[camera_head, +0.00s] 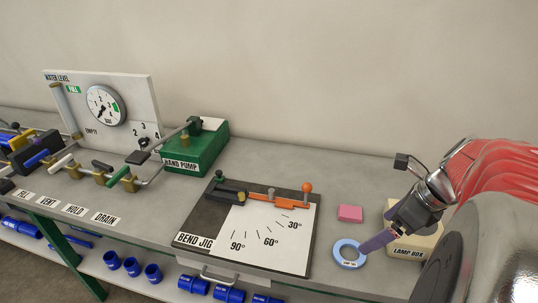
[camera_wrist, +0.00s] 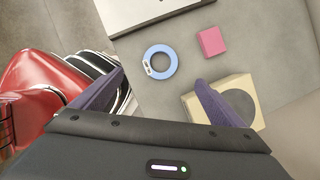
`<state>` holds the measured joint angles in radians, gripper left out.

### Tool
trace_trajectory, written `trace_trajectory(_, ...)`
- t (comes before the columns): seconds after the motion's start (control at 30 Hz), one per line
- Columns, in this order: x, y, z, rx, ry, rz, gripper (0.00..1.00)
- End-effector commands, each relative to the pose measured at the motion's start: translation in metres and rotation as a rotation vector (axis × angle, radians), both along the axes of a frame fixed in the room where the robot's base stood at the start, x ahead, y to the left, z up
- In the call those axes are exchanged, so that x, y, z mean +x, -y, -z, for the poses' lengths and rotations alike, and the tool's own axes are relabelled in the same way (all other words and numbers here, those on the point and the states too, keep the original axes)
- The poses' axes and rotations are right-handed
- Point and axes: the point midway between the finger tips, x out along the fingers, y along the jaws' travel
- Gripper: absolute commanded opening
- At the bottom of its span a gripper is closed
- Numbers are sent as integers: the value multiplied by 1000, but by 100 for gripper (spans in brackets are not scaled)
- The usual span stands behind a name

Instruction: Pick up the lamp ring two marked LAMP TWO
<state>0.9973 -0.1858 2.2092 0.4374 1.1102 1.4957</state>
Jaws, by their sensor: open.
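A light blue ring (camera_head: 338,254) with a small white label lies flat on the grey bench, just right of the bend jig. The label is too small to read. In the wrist view the ring (camera_wrist: 172,65) lies ahead of my fingers, with its label on the left side. My gripper (camera_head: 366,247) is open and empty. One purple finger shows beside the ring's right edge in the head view. In the wrist view my gripper (camera_wrist: 159,78) has its two fingers spread wide on either side of the ring's line. I cannot tell its exact height above the bench.
The beige lamp box (camera_head: 408,252) stands close right of the ring, partly behind my gripper. A pink block (camera_head: 350,213) lies behind the ring. The bend jig board (camera_head: 262,243) is to the left, with the green hand pump (camera_head: 197,148) farther back. The bench's front edge is near.

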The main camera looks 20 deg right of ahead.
Motion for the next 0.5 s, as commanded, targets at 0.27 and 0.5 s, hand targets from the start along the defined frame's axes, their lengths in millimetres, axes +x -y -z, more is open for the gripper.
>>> trace_trajectory(0.27,0,0,1,0,0,3,93)
trace_trajectory(0.5,7,-4,22,3,0,3,93)
